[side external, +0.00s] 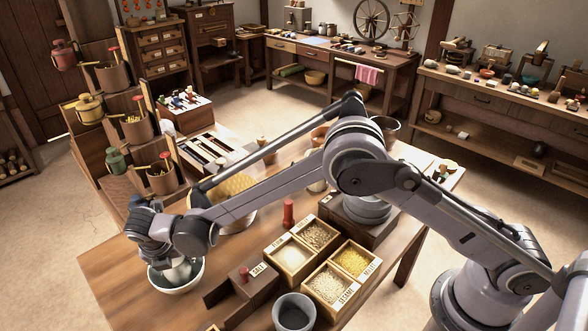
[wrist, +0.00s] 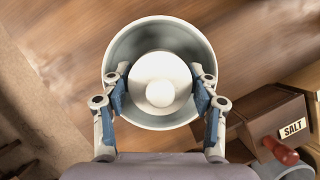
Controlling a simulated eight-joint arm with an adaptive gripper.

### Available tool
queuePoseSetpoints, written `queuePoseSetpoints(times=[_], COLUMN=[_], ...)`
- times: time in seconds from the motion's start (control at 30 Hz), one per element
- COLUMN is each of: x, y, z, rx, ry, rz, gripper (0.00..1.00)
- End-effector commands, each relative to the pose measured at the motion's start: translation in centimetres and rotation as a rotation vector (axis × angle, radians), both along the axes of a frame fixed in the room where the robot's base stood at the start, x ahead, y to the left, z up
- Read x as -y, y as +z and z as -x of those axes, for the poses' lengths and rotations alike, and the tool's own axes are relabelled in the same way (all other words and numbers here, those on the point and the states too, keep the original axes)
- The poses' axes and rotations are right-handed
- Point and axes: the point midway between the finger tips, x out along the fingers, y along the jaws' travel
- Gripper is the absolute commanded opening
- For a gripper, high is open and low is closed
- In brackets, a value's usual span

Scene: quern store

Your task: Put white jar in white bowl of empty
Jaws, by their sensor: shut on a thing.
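The white bowl (side external: 177,287) stands near the left front edge of the wooden table. In the wrist view the bowl's pale rim (wrist: 112,55) surrounds the white jar (wrist: 160,72), which shows from above with a round knob on its lid. My gripper (wrist: 160,90) is shut on the jar, one blue-padded finger at each side. In the side view my gripper (side external: 176,266) points down over and into the bowl, and my wrist hides most of the jar. Whether the jar's base touches the bowl's floor is hidden.
A wooden salt box (side external: 248,279) stands right of the bowl, labelled SALT. A red peg-shaped piece (side external: 288,213) stands behind. Bare tabletop (side external: 105,262) lies left of the bowl.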

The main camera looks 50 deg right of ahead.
Motion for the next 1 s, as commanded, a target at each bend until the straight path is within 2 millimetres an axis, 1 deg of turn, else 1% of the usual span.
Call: queuePoseSetpoints(times=[0.07, 0.1, 0.17, 0.5, 0.63, 0.77, 1.0], x=[0.0, 0.0, 0.0, 0.0, -0.1, -0.5, -1.4], y=[-0.2, -0.3, -0.3, -0.1, 0.6, 2.4, 6.9], z=[0.0, 0.0, 0.0, 0.0, 0.2, 0.8, 2.5], rx=[0.001, 0.0, 0.0, 0.0, 0.0, 0.0, 0.0], ry=[0.0, 0.0, 0.0, 0.0, 0.001, 0.001, 0.001], rz=[0.0, 0.0, 0.0, 0.0, 0.0, 0.0, 0.0], gripper=[0.13, 0.66, 0.83, 0.83, 0.83, 0.83, 0.83])
